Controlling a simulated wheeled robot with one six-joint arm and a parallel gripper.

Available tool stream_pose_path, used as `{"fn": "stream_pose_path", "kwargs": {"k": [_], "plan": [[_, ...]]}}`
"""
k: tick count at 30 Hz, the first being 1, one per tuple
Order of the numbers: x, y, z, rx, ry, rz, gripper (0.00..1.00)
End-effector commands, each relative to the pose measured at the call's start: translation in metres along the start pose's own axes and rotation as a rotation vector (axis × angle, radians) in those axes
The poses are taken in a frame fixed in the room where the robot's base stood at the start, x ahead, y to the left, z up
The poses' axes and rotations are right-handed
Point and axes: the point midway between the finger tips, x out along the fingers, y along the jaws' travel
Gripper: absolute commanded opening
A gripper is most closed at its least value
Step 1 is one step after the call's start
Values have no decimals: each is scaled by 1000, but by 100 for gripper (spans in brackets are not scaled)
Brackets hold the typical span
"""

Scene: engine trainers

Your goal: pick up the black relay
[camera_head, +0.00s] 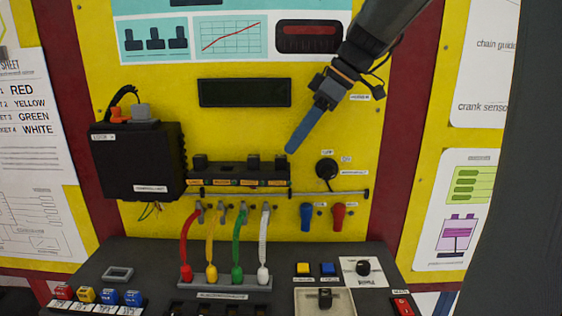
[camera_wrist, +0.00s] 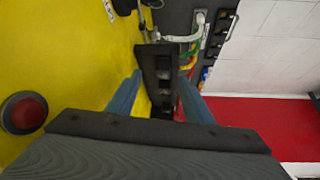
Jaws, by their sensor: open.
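Several small black blocks, one (camera_head: 253,161) near the middle, stand along the dark rail unit on the yellow panel. Another black block (camera_head: 325,298) sits on a pale plate on the desk. I cannot tell for certain which one is the black relay. My gripper (camera_head: 292,149), with blue fingers, points down-left in front of the panel, just right of the rail unit's right end. In the wrist view my gripper (camera_wrist: 157,82) is open. The dark rail unit (camera_wrist: 157,62) shows between and beyond its fingers, and nothing is held.
A black box (camera_head: 138,165) is mounted at the left. Red, yellow, green and white cables (camera_head: 187,245) hang below the rail unit. A thin bar (camera_head: 310,192) runs below it. A round black knob (camera_head: 327,168) is right of the gripper tip. The red button (camera_wrist: 23,113) is at the wrist view's left.

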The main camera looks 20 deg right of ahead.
Motion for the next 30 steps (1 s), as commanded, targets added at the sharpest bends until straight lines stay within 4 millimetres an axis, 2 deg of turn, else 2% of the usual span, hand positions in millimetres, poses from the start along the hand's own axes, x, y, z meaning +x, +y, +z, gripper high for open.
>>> {"fn": "stream_pose_path", "kwargs": {"k": [10, 14, 20, 23, 28, 29, 30], "plan": [[44, -7, 0, 0, -1, -5, 47], [52, -6, 1, 0, -2, -1, 47], [52, -5, 2, 1, -1, 0, 47], [52, -5, 2, 2, -1, 0, 33], [52, -5, 2, 2, -1, 0, 5], [52, -5, 2, 2, -1, 0, 0], [52, -5, 2, 2, -1, 1, 0]]}}
